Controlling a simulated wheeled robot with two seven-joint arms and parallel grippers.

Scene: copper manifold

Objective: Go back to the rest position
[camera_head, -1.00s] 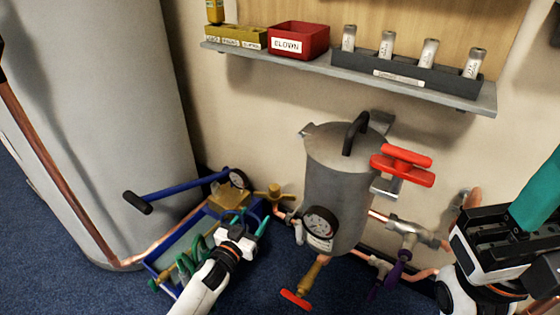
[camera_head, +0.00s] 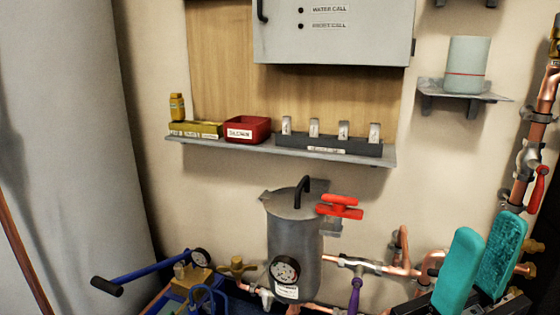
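My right gripper (camera_head: 487,240) is in the lower right corner of the head view. Its two teal fingers point up with a gap between them, and I see nothing held there. It shows in front of the copper pipes near the right wall; I cannot tell how far it is from them. My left gripper is not in view. The grey tank (camera_head: 293,238) with a black handle, a red valve handle (camera_head: 340,207) and a gauge (camera_head: 285,270) stands upright at lower centre.
A shelf (camera_head: 385,158) carries a yellow box (camera_head: 196,130), a red bin (camera_head: 247,130) and a dark rack (camera_head: 330,145) of several cylinders. A blue pump (camera_head: 150,267) is at lower left. A cup (camera_head: 467,63) stands on a small shelf. Copper pipes (camera_head: 523,190) run at right.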

